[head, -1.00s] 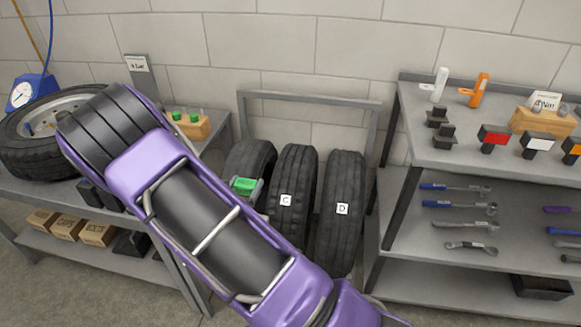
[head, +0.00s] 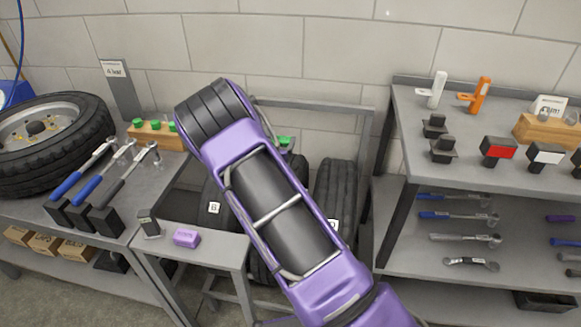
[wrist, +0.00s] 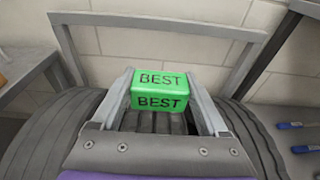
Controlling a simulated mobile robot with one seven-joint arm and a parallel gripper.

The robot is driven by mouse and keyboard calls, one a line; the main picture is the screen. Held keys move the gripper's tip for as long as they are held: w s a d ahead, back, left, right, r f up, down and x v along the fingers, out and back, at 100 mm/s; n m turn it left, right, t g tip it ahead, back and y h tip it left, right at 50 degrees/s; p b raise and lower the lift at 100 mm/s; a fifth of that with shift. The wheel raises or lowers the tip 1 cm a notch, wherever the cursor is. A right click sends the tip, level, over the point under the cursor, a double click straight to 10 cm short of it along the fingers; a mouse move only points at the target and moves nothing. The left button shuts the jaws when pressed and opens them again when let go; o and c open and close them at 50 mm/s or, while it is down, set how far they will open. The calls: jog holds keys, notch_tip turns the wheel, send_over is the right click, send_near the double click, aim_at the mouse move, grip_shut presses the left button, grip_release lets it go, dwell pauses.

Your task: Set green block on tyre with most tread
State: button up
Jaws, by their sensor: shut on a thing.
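The green block (wrist: 160,92), marked BEST, sits between the two fingers of my gripper (wrist: 165,84) in the wrist view. My gripper is shut on it. In the head view the green block (head: 286,140) shows beside my purple arm, near the tops of the tyres. A tyre tagged B (head: 214,190) stands left of my arm, and another tyre (head: 336,185) stands right of it. A grooved tyre (wrist: 158,122) lies below the block in the wrist view; I cannot tell whether they touch. My arm hides most of this middle tyre in the head view.
A grey frame (head: 362,140) stands around the tyres. A small table with a purple block (head: 186,237) is in front left. The left bench holds a wheel (head: 50,130) and several wrenches. A tool shelf (head: 400,150) stands close on the right.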

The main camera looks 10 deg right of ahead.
notch_tip(320, 180, down, 9)
jog(key=shift+f+b, duration=0.2)
jog(key=shift+b, duration=0.6)
jog(key=shift+f, duration=0.1)
jog(key=o, duration=1.3)
jog(key=shift+f, duration=0.1)
jog(key=shift+c, duration=0.2)
jog(key=shift+r, duration=0.2)
jog(key=p+v, duration=0.1)
jog(key=v, duration=1.1)
jog(key=shift+p, duration=0.35)
